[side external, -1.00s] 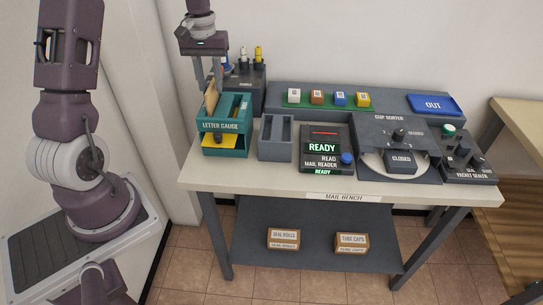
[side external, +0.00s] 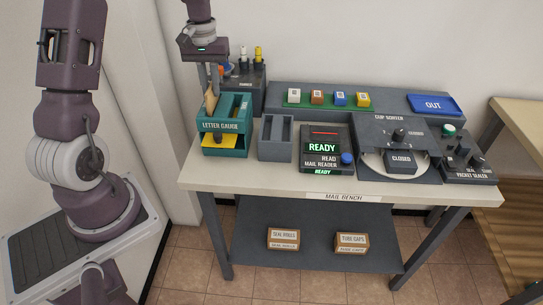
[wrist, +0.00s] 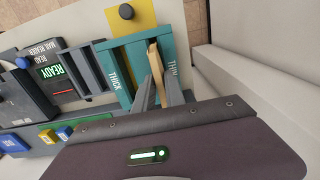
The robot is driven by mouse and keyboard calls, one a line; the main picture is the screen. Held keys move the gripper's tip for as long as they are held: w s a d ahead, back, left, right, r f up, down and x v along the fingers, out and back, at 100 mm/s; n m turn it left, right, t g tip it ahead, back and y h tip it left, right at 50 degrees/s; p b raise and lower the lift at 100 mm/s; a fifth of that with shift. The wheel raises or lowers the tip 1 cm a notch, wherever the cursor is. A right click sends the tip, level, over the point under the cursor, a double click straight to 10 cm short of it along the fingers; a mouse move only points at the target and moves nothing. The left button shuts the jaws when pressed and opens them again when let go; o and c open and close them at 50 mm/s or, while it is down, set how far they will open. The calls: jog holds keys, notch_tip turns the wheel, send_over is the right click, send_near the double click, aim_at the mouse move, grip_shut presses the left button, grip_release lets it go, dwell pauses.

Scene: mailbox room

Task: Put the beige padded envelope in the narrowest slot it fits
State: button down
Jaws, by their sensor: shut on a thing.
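The beige padded envelope (side external: 211,102) stands on edge at the left end of the teal letter gauge (side external: 224,126). My gripper (side external: 213,84) is above that end, fingers pointing down, shut on the envelope. In the wrist view the envelope (wrist: 157,75) lies between my two fingertips (wrist: 160,92), lined up lengthwise with the slots, over the side of the gauge (wrist: 138,70) marked THIN. The side marked THICK has open slots beside it. The envelope's lower edge is hidden, so I cannot tell how deep it sits in the slot.
A yellow piece (side external: 213,139) with a dark knob is at the gauge's front. A grey two-slot holder (side external: 276,151) and the mail reader (side external: 326,160) reading READY stand to the right. A dark rack with bottles (side external: 246,90) is behind. The blue OUT tray (side external: 434,104) is far right.

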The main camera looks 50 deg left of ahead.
jog(key=shift+r, duration=2.3)
jog(key=shift+f, duration=0.1)
jog(key=shift+f, duration=1.15)
jog(key=shift+f, duration=0.25)
jog(key=shift+f, duration=0.75)
jog(key=shift+r, duration=1.45)
